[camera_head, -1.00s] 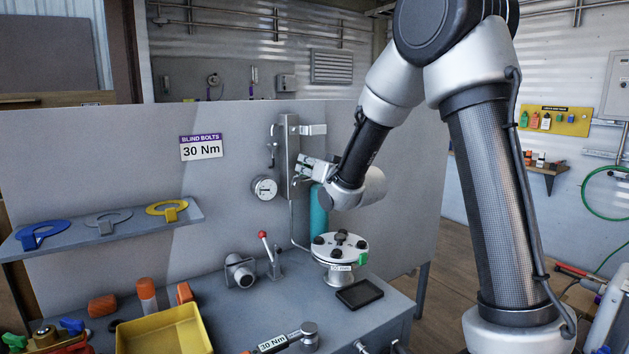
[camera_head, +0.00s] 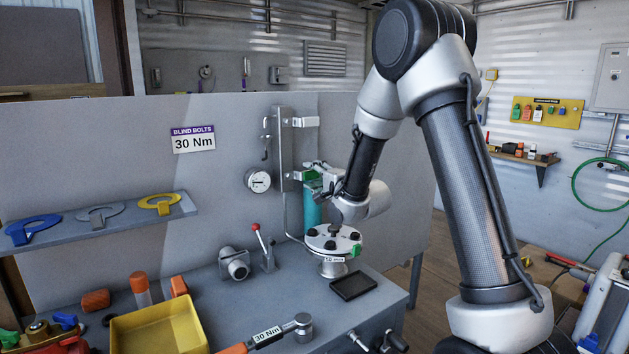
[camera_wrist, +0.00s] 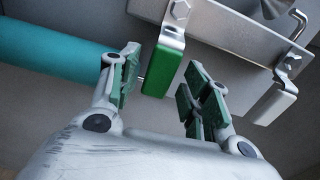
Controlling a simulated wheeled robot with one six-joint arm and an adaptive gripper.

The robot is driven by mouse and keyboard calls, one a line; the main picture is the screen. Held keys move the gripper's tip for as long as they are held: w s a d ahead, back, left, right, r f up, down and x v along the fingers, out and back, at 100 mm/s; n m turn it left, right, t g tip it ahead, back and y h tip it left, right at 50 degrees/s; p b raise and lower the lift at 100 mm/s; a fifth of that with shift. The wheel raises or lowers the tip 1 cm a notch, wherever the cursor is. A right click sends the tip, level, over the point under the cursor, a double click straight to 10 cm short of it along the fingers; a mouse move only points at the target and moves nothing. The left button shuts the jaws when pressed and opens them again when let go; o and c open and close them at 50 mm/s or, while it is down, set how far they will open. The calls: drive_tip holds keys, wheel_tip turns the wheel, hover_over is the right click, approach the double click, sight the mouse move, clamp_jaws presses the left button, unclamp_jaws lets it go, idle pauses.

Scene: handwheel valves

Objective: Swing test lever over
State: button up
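A metal strap with a green-covered end (camera_wrist: 164,65) hangs from a bolted metal plate in the wrist view. It looks like the test lever's handle, but I cannot be sure. My gripper (camera_wrist: 160,82) is open, with green-padded fingers on either side of the strap end. The strap end is a little beyond the fingertips or just between them; contact is not visible. In the head view my gripper (camera_head: 311,178) is beside the upright metal plate (camera_head: 284,150) on the panel, above the teal cylinder (camera_head: 312,208). A separate red-knobbed lever (camera_head: 262,244) stands on the bench.
A second bracket (camera_wrist: 276,100) and a hook sit right of the strap. A round gauge (camera_head: 258,180) is left of the plate. A bolted flange (camera_head: 333,243) stands below my arm, near a black tray (camera_head: 353,284). A yellow bin (camera_head: 158,330) is at front left.

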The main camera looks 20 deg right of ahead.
drive_tip(key=v, duration=0.6)
idle(0.4)
